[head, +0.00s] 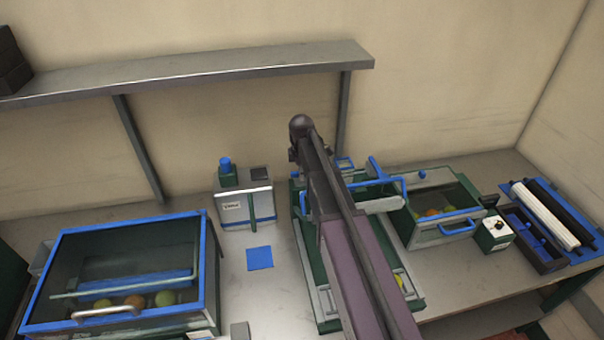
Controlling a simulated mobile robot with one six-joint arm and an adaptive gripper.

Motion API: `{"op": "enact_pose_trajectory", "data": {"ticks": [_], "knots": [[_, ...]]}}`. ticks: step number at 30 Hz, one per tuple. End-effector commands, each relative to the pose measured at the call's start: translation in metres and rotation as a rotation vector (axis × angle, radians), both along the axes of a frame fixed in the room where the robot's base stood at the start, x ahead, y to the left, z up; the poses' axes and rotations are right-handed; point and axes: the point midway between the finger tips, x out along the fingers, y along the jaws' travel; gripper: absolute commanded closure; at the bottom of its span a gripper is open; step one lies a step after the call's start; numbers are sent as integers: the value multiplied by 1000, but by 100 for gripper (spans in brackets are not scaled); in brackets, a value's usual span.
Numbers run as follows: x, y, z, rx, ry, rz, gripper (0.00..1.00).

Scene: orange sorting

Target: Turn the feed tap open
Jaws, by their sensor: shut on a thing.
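I cannot tell for certain which part is the feed tap. A short blue lever (375,167) stands tilted at the back of the green-framed unit (328,327) in the middle of the bench, next to blue rails. My arm crosses in front of this unit and hides much of it. My gripper is not visible; it is hidden behind my own arm or out of frame, so its contact with anything cannot be seen.
A blue-framed glass-lidded case (205,262) with fruit stands at left. A labelled metal box (236,206) with a blue-capped top stands behind a blue square (259,258). At right are an open fruit bin (433,238), a control box (494,234) and a roller tray (534,245). A shelf (200,75) hangs above.

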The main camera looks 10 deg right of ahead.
Motion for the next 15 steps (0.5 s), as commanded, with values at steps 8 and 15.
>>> {"op": "enact_pose_trajectory", "data": {"ticks": [8, 15], "knots": [[-2, 0, -1, -1, 4, 109, 100], [-2, 0, -1, -1, 4, 130, 100]]}}
